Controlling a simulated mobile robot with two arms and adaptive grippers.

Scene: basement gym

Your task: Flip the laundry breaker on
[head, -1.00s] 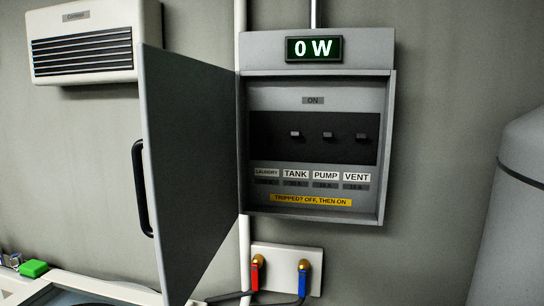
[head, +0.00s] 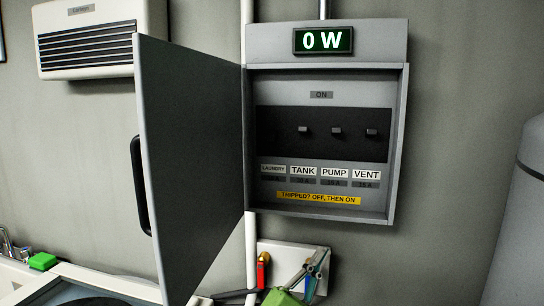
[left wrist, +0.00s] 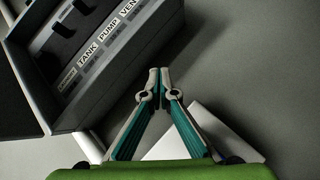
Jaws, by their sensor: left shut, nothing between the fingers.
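The breaker panel (head: 325,212) hangs on the wall with its grey door (head: 195,150) swung open to the left. Three grey switch toggles show above the TANK, PUMP and VENT labels. The laundry label (head: 273,168) is at the far left of the row; its own toggle is not visible in the head view, dark or hidden beside the door. My left gripper (head: 318,258) is below the panel, in front of the pipe plate. In the left wrist view its fingers (left wrist: 159,70) are shut and empty, just off the panel's lower edge (left wrist: 120,75). My right gripper is not in view.
A display (head: 323,40) above the panel reads 0 W. A yellow strip (head: 318,198) says "TRIPPED? OFF, THEN ON". A white plate with a red valve (head: 262,270) is below. A grey tank (head: 520,220) stands at the right, a white heater (head: 88,45) upper left.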

